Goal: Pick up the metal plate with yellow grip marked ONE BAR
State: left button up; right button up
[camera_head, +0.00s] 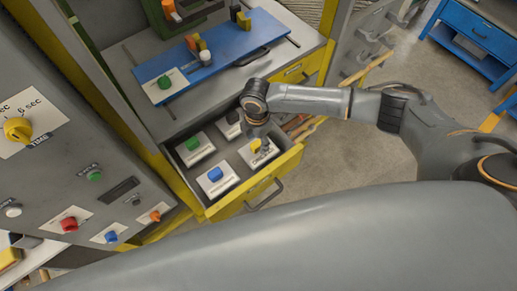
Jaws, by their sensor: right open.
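The metal plate with a yellow grip (271,157) lies in the front right part of an open yellow drawer (232,207). Its marking is too small to read here. My right gripper (262,147) is open directly over this plate, with its fingers down close to the yellow grip. Whether the fingers touch the grip cannot be told. The gripper and wrist hide part of the plate and grip. My left gripper is not in view.
The drawer also holds plates with a green grip (193,144), a blue grip (215,174) and a dark grip (233,117). A blue board (225,48) lies on the bench above. A control panel (75,160) stands at left. The floor at right is clear.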

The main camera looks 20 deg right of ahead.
jog(key=shift+f, duration=1.05)
grip_shut()
jog(key=shift+r, duration=0.1)
